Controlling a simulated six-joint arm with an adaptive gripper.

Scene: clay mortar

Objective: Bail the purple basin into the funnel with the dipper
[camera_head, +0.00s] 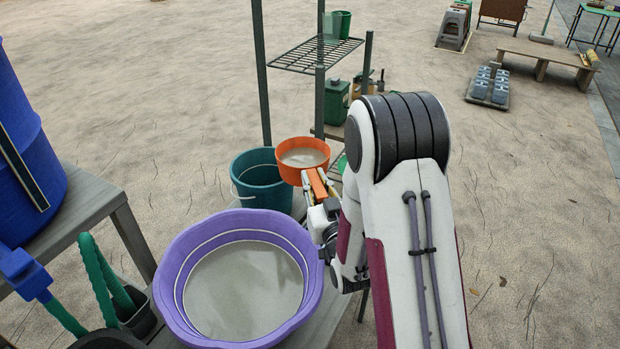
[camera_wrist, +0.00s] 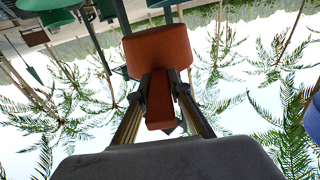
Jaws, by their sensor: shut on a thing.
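The purple basin (camera_head: 178,262) stands on the grey bench at the front and holds grey liquid. The orange dipper (camera_head: 302,170) also has grey liquid in it and looks about level. It is beyond the basin and overlaps the teal bucket's right edge in the head view. My gripper (camera_head: 323,192) is shut on the dipper's orange handle. In the wrist view my gripper (camera_wrist: 160,108) has a finger on each side of the handle, with the orange dipper (camera_wrist: 157,47) beyond. I cannot make out the funnel for sure; a green edge (camera_head: 341,166) shows partly hidden behind the dipper and my arm.
The teal bucket (camera_head: 262,190) stands behind the basin. A metal rack (camera_head: 300,57) with green containers rises behind the dipper. A blue barrel (camera_head: 22,165) is at the left. Green-handled tools (camera_head: 103,270) lie left of the basin. Open sandy ground lies beyond.

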